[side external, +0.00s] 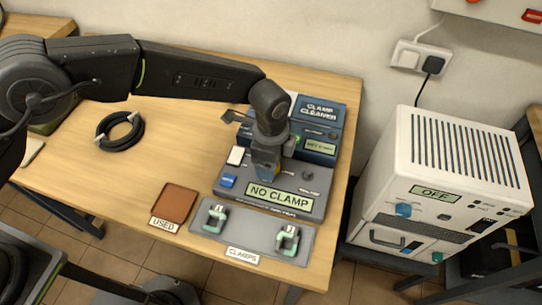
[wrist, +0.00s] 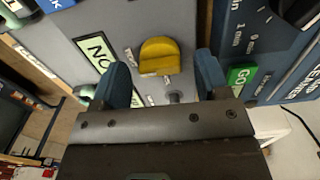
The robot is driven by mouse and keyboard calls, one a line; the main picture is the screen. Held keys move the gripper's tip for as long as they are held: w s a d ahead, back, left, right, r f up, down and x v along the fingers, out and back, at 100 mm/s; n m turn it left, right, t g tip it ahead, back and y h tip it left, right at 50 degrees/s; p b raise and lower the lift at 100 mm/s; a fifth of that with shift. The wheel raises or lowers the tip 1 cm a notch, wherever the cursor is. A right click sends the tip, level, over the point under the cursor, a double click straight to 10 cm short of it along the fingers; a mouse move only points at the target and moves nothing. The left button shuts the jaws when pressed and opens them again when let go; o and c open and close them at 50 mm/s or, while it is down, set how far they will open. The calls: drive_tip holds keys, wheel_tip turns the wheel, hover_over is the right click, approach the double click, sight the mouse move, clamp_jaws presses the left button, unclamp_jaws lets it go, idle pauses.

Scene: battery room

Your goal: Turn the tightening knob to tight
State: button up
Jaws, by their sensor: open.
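A yellow knob (wrist: 160,52) stands on the grey station with the "NO CLAMP" display (side external: 280,195); its label is not legible. In the wrist view it sits between and just beyond the two blue fingertips of my gripper (wrist: 164,76), with space on both sides. My gripper (side external: 266,168) is open and points down over the station in the side view, where it mostly hides the knob. Which setting the knob points to cannot be read.
A blue clamp cleaner (side external: 320,110) stands right behind the station. A grey tray (side external: 250,234) in front carries two green clamps (side external: 215,217) (side external: 288,240). A brown "USED" pad (side external: 176,203) and a black cable coil (side external: 119,131) lie left. A white machine reading "OFF" (side external: 440,160) stands right.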

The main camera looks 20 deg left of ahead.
wheel_tip(320, 180, up, 14)
idle(0.5)
idle(0.4)
drive_tip(key=s+a+r+n+t+h, duration=0.15)
drive_tip(key=a+r+n, duration=0.25)
drive_tip(key=a+r, duration=0.4)
drive_tip(key=s+a+r+n+t+y, duration=0.1)
drive_tip(key=s+a+r+n, duration=0.3)
drive_tip(key=a, duration=0.7)
drive_tip(key=s+a+f+n+t, duration=0.1)
drive_tip(key=s+a+n+t, duration=0.2)
drive_tip(key=s+a+n, duration=0.7)
drive_tip(key=s+a, duration=0.4)
drive_tip(key=s, duration=0.1)
drive_tip(key=shift+s, duration=0.3)
